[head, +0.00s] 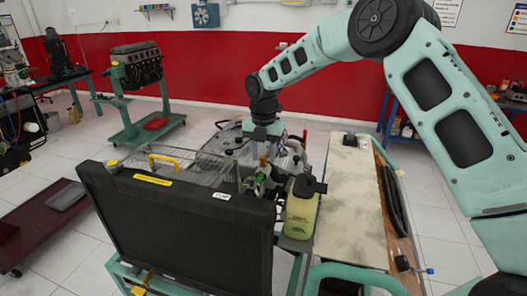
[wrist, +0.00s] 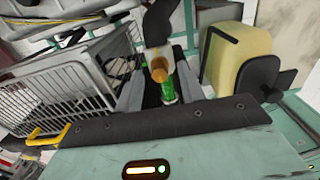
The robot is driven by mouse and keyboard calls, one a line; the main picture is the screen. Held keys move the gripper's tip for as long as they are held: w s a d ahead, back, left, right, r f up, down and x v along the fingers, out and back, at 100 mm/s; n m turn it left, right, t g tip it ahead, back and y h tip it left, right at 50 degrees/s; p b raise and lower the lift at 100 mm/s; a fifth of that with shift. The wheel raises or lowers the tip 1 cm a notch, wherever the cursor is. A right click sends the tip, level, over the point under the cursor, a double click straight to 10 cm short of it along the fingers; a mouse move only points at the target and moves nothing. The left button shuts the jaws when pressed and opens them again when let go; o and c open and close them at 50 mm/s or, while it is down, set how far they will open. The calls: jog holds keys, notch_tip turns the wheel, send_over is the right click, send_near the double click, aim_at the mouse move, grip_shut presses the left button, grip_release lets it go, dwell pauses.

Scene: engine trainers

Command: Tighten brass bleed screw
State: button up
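The brass bleed screw (wrist: 159,72) shows in the wrist view as a round gold-brown end on a pale fitting, with a green part (wrist: 168,88) just beside it. In the head view the screw (head: 263,161) is small, below my wrist and behind the radiator. My gripper (wrist: 160,78) reaches down over it, with one grey finger left of the screw and one right. The fingers look apart, with gaps on both sides of the screw. I cannot tell how far the fingertips are above it. In the head view the fingertips are hard to make out.
A black radiator (head: 180,225) stands in front of the engine. A wire basket (wrist: 65,80) with a yellow handle is to the left. A yellow jug (head: 300,212) with a dark top stands close on the right. A pale board (head: 350,200) lies farther right.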

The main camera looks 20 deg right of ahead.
grip_shut()
